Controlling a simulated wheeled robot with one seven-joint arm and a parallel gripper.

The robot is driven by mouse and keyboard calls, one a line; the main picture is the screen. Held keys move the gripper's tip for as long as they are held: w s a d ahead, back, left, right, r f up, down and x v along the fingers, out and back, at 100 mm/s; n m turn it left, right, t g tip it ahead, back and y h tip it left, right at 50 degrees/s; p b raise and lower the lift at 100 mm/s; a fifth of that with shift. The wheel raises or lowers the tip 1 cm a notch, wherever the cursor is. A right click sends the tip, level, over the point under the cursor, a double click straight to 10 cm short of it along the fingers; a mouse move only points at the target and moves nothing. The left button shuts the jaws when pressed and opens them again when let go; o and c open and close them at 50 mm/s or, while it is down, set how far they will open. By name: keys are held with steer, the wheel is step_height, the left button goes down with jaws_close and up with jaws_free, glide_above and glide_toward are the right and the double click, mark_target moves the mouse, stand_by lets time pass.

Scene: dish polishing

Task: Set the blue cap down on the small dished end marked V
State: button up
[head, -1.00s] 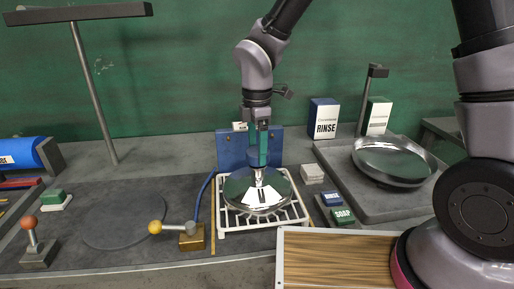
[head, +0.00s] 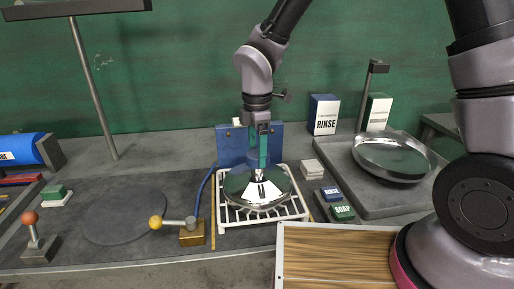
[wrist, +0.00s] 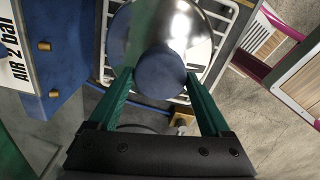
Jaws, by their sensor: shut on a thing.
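My gripper (head: 262,158) points down above a shiny round dished end (head: 240,190) on a white wire rack. In the wrist view my green fingers (wrist: 160,78) are shut on the round blue cap (wrist: 160,70), one on each side. The cap covers part of the dished end (wrist: 202,42) beneath it. I cannot tell whether the cap touches the metal. Another shiny dished end (head: 392,155) sits on a grey tray at the right. I can read no V on either one.
A blue bracket (head: 230,143) stands behind the white rack (head: 293,205). A yellow-knobbed lever (head: 157,222) is left of the rack. Soap blocks (head: 342,211) and a pale block (head: 312,169) lie at its right. A wood-topped board (head: 340,257) is in front.

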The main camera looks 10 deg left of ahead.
mark_target(257, 153)
steer(key=shift+f, duration=0.55)
steer(key=o, duration=1.1)
steer(key=shift+o, duration=0.2)
step_height(257, 153, up, 11)
steer(key=shift+f, duration=0.15)
steer(key=shift+d, duration=0.1)
steer(key=w+d+r+m+t, duration=0.1)
steer(key=w+d+r+m, duration=0.2)
steer(key=d+r+m, duration=0.5)
steer(key=s+d+r+m+t, duration=0.2)
steer(key=d+r+m, duration=0.1)
steer(key=d+m, duration=0.3)
steer(key=s+d+r+m+t+y, duration=0.1)
steer(key=s+d+r+m+t, duration=0.1)
steer(key=d+m, duration=0.4)
steer(key=s+d+r+m+t+y, duration=0.1)
steer(key=s+d+r+m+t, duration=0.1)
steer(key=d+m, duration=0.5)
steer(key=s+d+r, duration=0.1)
steer(key=d+r, duration=0.1)
steer(key=d, duration=0.1)
steer(key=shift+s+d+r, duration=0.2)
steer(key=shift+d+r, duration=0.1)
steer(key=shift+r, duration=0.05)
